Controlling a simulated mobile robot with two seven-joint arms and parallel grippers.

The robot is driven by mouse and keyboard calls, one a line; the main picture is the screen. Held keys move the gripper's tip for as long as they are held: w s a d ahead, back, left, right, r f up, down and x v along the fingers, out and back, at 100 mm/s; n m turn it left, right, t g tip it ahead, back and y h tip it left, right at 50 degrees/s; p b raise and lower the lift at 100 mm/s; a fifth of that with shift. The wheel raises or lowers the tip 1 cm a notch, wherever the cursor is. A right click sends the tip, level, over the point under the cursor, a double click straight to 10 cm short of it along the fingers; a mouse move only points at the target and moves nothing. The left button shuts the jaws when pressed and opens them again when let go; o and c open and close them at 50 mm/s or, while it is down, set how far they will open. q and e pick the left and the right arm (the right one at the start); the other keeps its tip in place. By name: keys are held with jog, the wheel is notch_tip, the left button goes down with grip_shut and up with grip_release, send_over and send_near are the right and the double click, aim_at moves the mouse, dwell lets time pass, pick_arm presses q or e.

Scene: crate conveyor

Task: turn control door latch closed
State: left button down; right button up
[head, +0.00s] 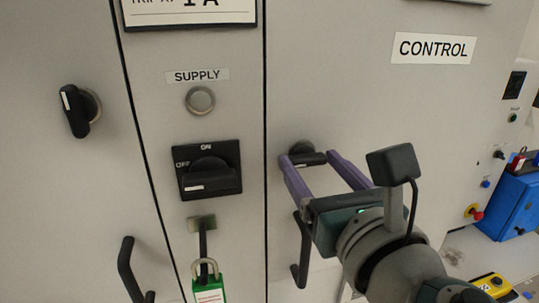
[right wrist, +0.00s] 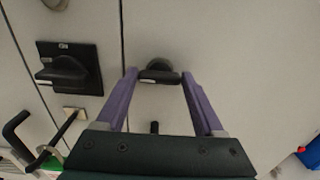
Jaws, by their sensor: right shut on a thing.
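The control door latch (head: 303,150) is a black turn handle on a round base, on the grey door under the CONTROL label (head: 433,48). Its bar lies about level in the head view. My right gripper (head: 310,159) has its two purple fingers at the two ends of the bar and is shut on it. The right wrist view shows the latch (right wrist: 158,68) between the fingertips (right wrist: 159,76), its bar spanning across from one to the other. My left gripper is not in view.
A black door handle (head: 301,250) hangs below the latch, partly behind my gripper. On the left are the SUPPLY switch (head: 208,172), a green padlock (head: 208,290) and another upright latch (head: 74,111). A blue box (head: 508,207) is at the right.

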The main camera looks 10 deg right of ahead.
jog(key=m+b, duration=0.1)
jog(key=m, duration=0.2)
jog(key=shift+f+m, duration=0.1)
jog(key=shift+m, duration=0.3)
jog(key=m+b, duration=0.1)
jog(key=m, duration=0.4)
jog(key=shift+d+m+b, duration=0.15)
jog(key=shift+m+b, duration=0.15)
jog(key=shift+b, duration=0.05)
jog(key=m, duration=0.4)
jog(key=shift+f+b, duration=0.1)
jog(key=shift+b, duration=0.3)
jog(key=shift+m, duration=2.1)
jog(key=o, duration=1.4)
